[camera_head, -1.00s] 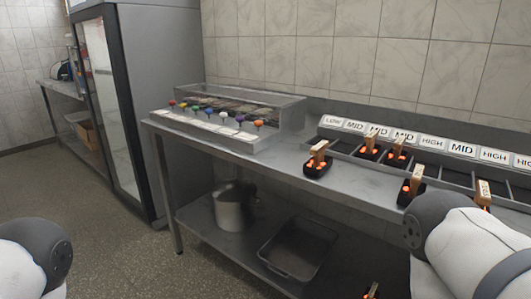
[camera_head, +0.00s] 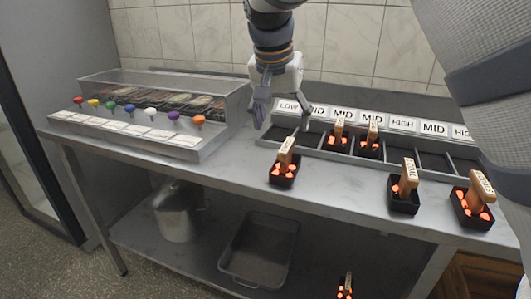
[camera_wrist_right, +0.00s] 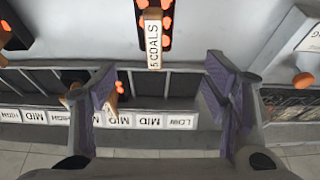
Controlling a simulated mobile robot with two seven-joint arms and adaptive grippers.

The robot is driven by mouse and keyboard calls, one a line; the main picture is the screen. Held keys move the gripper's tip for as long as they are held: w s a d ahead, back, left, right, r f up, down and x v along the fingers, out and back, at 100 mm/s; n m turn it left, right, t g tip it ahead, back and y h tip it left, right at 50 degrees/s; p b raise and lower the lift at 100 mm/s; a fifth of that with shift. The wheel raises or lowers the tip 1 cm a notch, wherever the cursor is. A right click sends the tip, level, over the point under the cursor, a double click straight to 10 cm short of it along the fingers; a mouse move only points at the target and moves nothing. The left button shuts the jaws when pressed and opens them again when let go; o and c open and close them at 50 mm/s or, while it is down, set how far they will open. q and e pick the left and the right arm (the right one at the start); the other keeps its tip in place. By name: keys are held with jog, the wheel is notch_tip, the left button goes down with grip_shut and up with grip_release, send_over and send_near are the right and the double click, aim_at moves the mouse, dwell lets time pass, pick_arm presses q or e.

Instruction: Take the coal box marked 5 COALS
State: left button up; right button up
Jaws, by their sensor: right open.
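The coal box marked 5 COALS (camera_wrist_right: 153,45) shows at the top middle of the right wrist view, its wooden handle label readable and glowing orange coals beside it. In the head view it appears to be the black box (camera_head: 284,172) on the counter in front of the LOW slot, where its label is too small to read. My right gripper (camera_head: 280,112) is open and empty, fingers pointing down behind and above that box. In the right wrist view its two fingers (camera_wrist_right: 160,80) stand wide apart, either side of the handle's end, not touching it. My left gripper is out of view.
Two coal boxes (camera_head: 337,136) (camera_head: 369,140) sit in rack slots behind. Two more boxes (camera_head: 404,198) (camera_head: 473,212) stand on the counter to the right. A glass-covered case (camera_head: 160,100) with coloured knobs is at left. A pot and tray are below.

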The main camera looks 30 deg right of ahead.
aim_at(287, 157)
jog(key=f, duration=0.2)
jog(key=s+d+f, duration=0.1)
jog(key=x, duration=0.5)
jog(key=a+x, duration=0.1)
jog(key=x, duration=0.2)
jog(key=shift+f, duration=0.15)
grip_shut()
